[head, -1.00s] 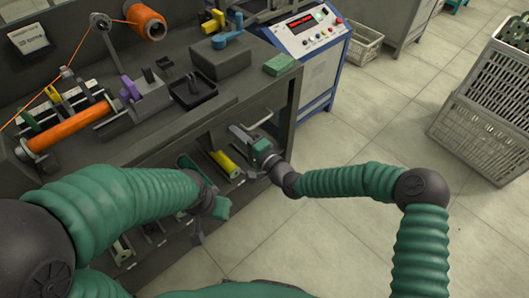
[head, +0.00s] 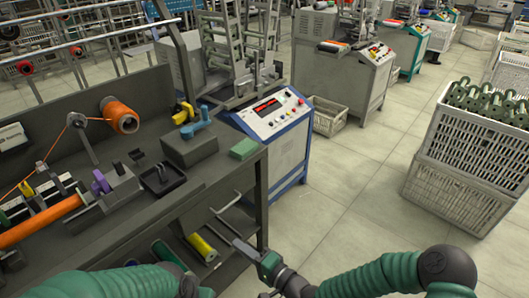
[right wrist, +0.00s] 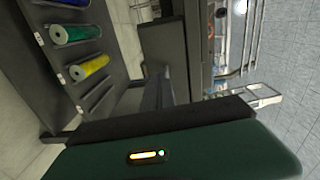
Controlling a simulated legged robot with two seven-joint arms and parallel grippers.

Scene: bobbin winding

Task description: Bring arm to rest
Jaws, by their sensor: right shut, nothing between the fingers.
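My right arm (head: 375,278) comes in along the bottom right of the head view, bent at a dark elbow. Its gripper (head: 238,243) points up and left beside the bench's front right corner. Its fingers are shut with nothing between them. In the right wrist view the dark fingers (right wrist: 158,90) stick out beyond the green gripper body (right wrist: 180,158). My left arm (head: 120,281) shows only in part at the bottom left. Its gripper is cut off by the lower edge.
The dark workbench (head: 215,185) carries an orange bobbin (head: 45,220), a thread spool (head: 120,115), a black tray (head: 163,180) and a green block (head: 244,148). Yellow (head: 202,247) and green rolls lie on the shelf below. Crates (head: 455,190) stand right; floor between is clear.

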